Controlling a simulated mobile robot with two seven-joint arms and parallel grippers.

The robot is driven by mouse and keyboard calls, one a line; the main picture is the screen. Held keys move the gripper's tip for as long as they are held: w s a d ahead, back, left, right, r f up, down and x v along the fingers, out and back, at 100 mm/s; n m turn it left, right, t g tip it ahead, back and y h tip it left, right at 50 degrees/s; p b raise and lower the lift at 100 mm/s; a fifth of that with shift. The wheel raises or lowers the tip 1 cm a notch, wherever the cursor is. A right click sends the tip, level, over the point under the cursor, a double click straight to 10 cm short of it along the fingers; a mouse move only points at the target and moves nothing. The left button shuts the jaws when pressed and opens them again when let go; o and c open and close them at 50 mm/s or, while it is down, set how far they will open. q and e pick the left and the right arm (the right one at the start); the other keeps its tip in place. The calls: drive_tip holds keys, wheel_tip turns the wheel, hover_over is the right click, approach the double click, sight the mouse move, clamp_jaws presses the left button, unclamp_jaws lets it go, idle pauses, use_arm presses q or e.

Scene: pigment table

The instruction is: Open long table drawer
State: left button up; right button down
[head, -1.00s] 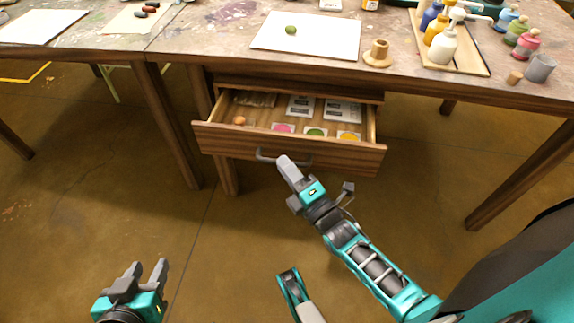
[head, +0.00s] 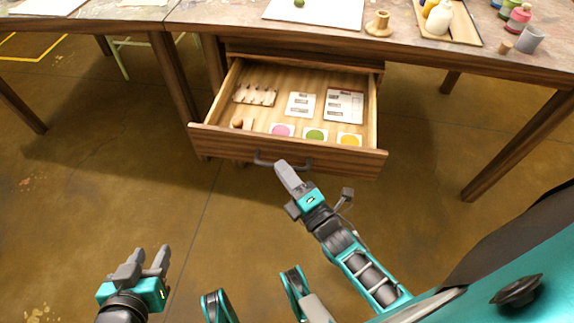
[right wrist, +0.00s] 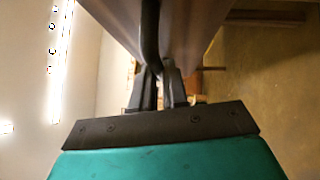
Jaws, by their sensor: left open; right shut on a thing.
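The long wooden table drawer (head: 290,151) is pulled well out below the tabletop in the head view. Its dark bar handle (head: 264,160) is on the front panel. My right gripper (head: 284,168) is shut on the handle, and the right wrist view shows the handle (right wrist: 150,45) running down between the fingers (right wrist: 157,75). My left gripper (head: 152,256) is open and empty, low at the left, away from the drawer.
The tabletop (head: 230,12) above holds a white sheet (head: 330,14), a wooden holder (head: 378,23), a tray (head: 455,36) with bottles and a grey cup (head: 530,39). Table legs (head: 175,95) stand left of the drawer. The floor before the drawer is clear on the left.

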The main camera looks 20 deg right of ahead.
drive_tip(key=shift+s+a, duration=0.1)
drive_tip(key=shift+a, duration=0.05)
drive_tip(key=c, duration=1.1)
unclamp_jaws()
drive_tip(key=shift+c, duration=0.2)
use_arm(q)
drive_tip(key=shift+a, duration=0.1)
drive_tip(key=shift+s, duration=0.2)
use_arm(e)
drive_tip(key=shift+s, duration=0.1)
